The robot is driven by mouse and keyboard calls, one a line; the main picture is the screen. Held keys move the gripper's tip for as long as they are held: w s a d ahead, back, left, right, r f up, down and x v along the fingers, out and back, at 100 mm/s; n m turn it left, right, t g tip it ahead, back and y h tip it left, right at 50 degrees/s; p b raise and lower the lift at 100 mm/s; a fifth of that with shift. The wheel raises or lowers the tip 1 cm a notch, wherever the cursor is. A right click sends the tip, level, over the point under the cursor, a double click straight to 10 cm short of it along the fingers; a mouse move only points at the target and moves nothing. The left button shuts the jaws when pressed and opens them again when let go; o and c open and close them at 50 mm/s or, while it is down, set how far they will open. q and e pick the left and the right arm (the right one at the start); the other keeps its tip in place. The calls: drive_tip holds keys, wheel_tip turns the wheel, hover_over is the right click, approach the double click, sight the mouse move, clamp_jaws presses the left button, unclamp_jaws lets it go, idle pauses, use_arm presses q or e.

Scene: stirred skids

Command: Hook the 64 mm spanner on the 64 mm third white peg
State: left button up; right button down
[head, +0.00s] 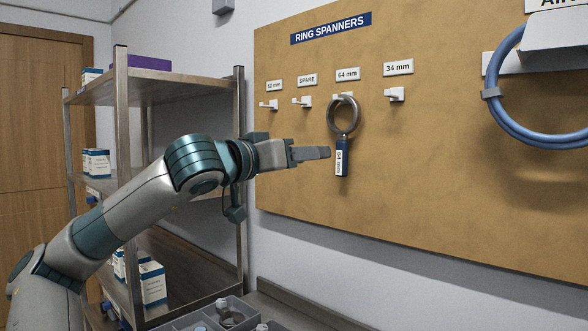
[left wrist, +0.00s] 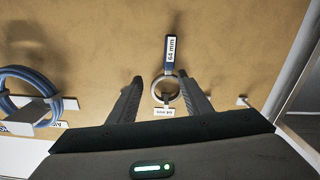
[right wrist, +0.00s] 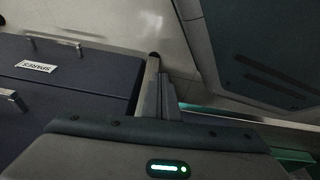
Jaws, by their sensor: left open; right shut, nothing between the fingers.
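The 64 mm spanner is a grey metal ring (head: 343,116) with a blue handle (head: 347,144) bearing a white 64 mm tag. It hangs upright, handle down, at the third white peg (head: 342,96), under the 64 mm label (head: 347,74). The ring's top meets the peg and looks hooked over it; the ring partly hides the peg. My left gripper (head: 328,153) is open, its tips just left of the handle. In the left wrist view the spanner's ring (left wrist: 165,103) shows upside down between the spread fingers, untouched. My right gripper (right wrist: 163,90) is shut and empty.
Other white pegs are at the SPARE label (head: 307,80), the 34 mm label (head: 398,68) and far left. A coiled blue hose (head: 495,115) hangs at right. A metal shelf (head: 125,180) stands left. The right wrist view shows dark drawers (right wrist: 60,95).

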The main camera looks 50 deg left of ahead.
use_arm(q)
drive_tip(key=shift+s+d+b, duration=0.15)
drive_tip(key=shift+s+b, duration=0.85)
drive_tip(key=shift+s, duration=0.6)
use_arm(e)
drive_tip(key=shift+w+a+r, duration=0.1)
drive_tip(key=shift+w+r, duration=0.2)
drive_tip(key=shift+r, duration=0.65)
drive_tip(key=shift+w+a+r, duration=0.1)
drive_tip(key=shift+w+r, duration=0.25)
drive_tip(key=shift+r, duration=0.55)
drive_tip(key=shift+w+a+r, duration=0.1)
drive_tip(key=shift+w+r, duration=0.2)
drive_tip(key=shift+r, duration=0.65)
use_arm(q)
drive_tip(key=shift+r, duration=0.1)
use_arm(e)
drive_tip(key=shift+s, duration=0.1)
